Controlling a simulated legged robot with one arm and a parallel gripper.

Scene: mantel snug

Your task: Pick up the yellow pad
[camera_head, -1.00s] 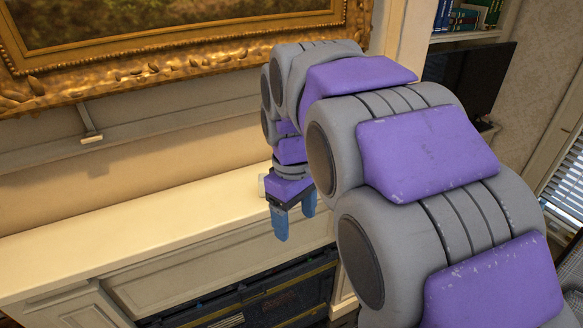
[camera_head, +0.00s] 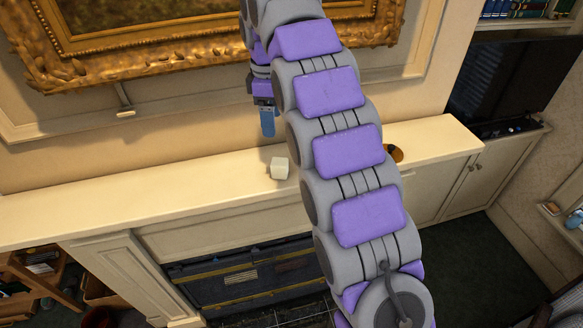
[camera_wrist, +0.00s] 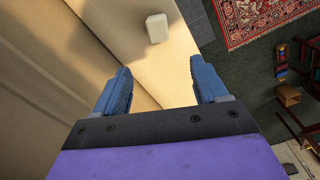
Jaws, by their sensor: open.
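No clearly yellow pad shows. A small pale, off-white block (camera_head: 279,168) stands on the cream mantel shelf (camera_head: 150,200); it also shows in the wrist view (camera_wrist: 157,28), beyond the fingertips. An orange and dark object (camera_head: 394,153), partly hidden behind my arm, sits farther right on the shelf; I cannot tell what it is. My gripper (camera_head: 268,122) points down above the shelf, up and slightly left of the pale block in the head view. In the wrist view my gripper (camera_wrist: 160,68) has its two blue fingers apart with nothing between them.
A gold picture frame (camera_head: 180,55) hangs on the wall behind the arm. The shelf left of the pale block is clear.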

